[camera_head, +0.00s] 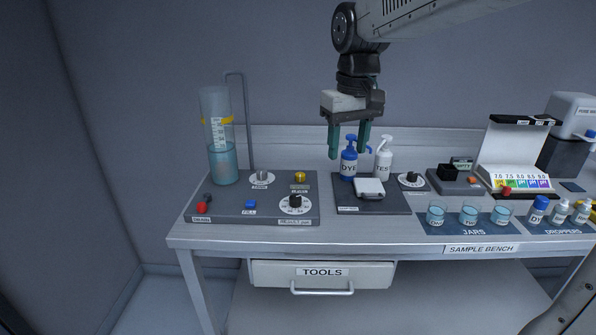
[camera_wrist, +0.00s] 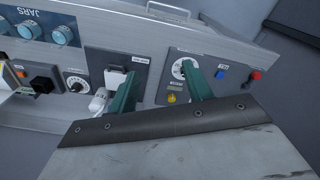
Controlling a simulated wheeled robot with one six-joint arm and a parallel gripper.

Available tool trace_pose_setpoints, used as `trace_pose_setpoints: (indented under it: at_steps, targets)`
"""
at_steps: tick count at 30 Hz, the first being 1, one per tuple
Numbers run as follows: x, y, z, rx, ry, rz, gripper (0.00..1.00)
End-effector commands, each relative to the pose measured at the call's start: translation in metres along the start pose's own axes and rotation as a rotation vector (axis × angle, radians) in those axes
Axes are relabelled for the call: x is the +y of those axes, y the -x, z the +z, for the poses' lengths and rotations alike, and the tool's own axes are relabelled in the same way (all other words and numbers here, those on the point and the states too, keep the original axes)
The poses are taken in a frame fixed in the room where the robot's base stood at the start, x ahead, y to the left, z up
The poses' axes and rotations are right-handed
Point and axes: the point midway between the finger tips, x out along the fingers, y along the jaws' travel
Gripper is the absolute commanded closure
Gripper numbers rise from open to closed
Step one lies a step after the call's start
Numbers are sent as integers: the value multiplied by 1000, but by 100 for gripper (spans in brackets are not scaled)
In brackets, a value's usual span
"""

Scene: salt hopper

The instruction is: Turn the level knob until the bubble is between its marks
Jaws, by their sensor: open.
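I cannot tell which dial is the level knob, since the small labels are not legible, and I make out no bubble or marks. A black knob on a white dial (camera_head: 295,202) is at the front right of the grey left panel; the wrist view shows its dial (camera_wrist: 178,70) partly behind a finger. A silver knob (camera_head: 262,177) sits behind it to the left. Another black knob (camera_head: 411,180) is right of the middle panel, and it shows in the wrist view (camera_wrist: 76,83). My gripper (camera_head: 349,148) is open and empty above the bench, by the blue bottle; its fingers also show in the wrist view (camera_wrist: 160,72).
A tall water cylinder (camera_head: 220,165) stands at the left. A blue DYE bottle (camera_head: 348,166) and white pump bottle (camera_head: 384,165) stand beneath my gripper. Jars (camera_head: 469,215), droppers (camera_head: 560,211) and a colour chart (camera_head: 517,150) fill the right. A TOOLS drawer (camera_head: 322,273) is below.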

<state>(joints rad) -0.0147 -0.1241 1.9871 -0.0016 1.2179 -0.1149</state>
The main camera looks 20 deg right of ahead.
Motion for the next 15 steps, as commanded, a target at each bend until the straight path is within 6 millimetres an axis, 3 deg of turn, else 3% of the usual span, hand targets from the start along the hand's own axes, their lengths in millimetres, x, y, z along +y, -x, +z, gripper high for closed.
trace_pose_setpoints:
  at_steps: [1,3,9,15]
  targets:
    - [2,-8,-28,-12,12,-2,50]
    - [4,-18,-65,-20,33,-3,50]
    - [8,-63,-161,-41,86,-8,50]
    - [9,-111,-223,-55,127,-11,50]
